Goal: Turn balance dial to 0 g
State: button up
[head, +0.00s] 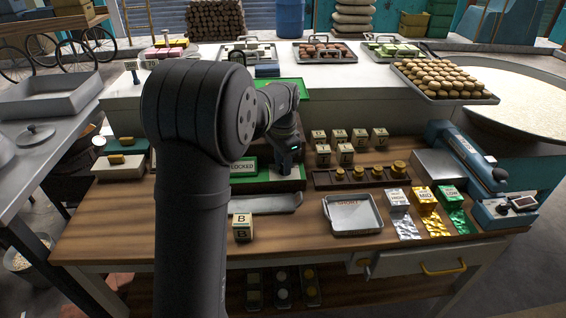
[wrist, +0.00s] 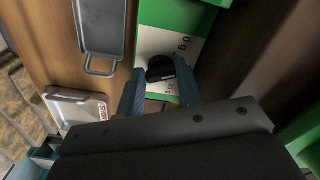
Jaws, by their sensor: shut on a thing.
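The black balance dial (wrist: 160,67) sits on a white, marked face (wrist: 150,42) of the green balance (wrist: 175,14) in the wrist view. A "60" reads beside the dial; its other marks are too small or covered. My gripper (wrist: 160,84) has its two blue-grey fingers on either side of the dial and is shut on it. In the head view my gripper (head: 288,163) is low at the right end of the green balance, beside a "LOCKED" label (head: 243,167). The dial is hidden there behind my gripper.
A grey metal tray (head: 352,214) lies on the wooden table to the right. A slotted weight rack (head: 362,179) holds several brass weights. Bare wood (head: 300,245) lies in front.

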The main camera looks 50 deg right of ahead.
jog(key=shift+s+n, duration=0.1)
jog(key=shift+n, duration=3.1)
jog(key=o, duration=1)
notch_tip(320, 180, up, 18)
jog(key=shift+f, duration=0.25)
notch_tip(320, 180, down, 18)
jog(key=shift+r, duration=0.2)
